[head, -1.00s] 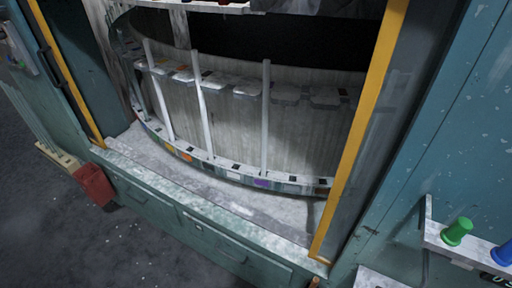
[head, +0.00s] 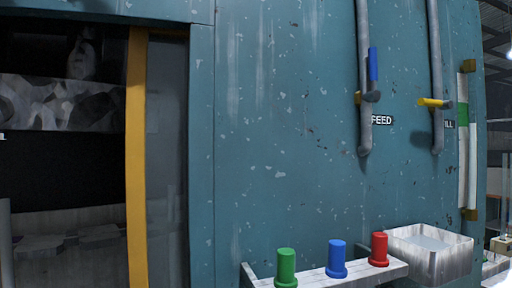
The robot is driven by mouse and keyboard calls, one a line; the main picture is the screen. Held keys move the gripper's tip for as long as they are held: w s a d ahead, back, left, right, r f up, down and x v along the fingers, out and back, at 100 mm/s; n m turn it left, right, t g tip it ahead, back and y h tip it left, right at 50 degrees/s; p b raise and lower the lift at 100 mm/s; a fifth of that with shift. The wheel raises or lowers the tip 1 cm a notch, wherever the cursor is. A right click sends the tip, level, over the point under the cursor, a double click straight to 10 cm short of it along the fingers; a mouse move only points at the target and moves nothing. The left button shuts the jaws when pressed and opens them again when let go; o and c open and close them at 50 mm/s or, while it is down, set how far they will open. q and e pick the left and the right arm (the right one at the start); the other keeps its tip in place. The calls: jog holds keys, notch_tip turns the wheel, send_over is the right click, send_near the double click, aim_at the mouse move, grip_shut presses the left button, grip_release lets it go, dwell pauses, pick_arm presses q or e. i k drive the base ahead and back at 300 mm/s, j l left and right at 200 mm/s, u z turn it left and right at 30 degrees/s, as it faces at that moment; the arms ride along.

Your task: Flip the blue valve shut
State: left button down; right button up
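The blue valve handle (head: 373,64) is on the left grey pipe (head: 364,130) on the teal wall, in the upper right of the head view. The handle points straight up, in line with the pipe, above a dark valve body (head: 371,96). A label reading FEED (head: 382,120) is just below and to its right. Neither of my grippers shows in the head view, so nothing is seen touching the valve.
A yellow handle (head: 434,102) lies level across a second pipe (head: 437,55) to the right. Below, a pale shelf (head: 392,272) bears green (head: 286,267), blue (head: 337,259) and red (head: 379,249) knobs beside a pale box (head: 446,265). A yellow-edged opening (head: 137,160) is at left.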

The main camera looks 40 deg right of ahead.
aim_at(373, 96)
jog(key=z, duration=2.2)
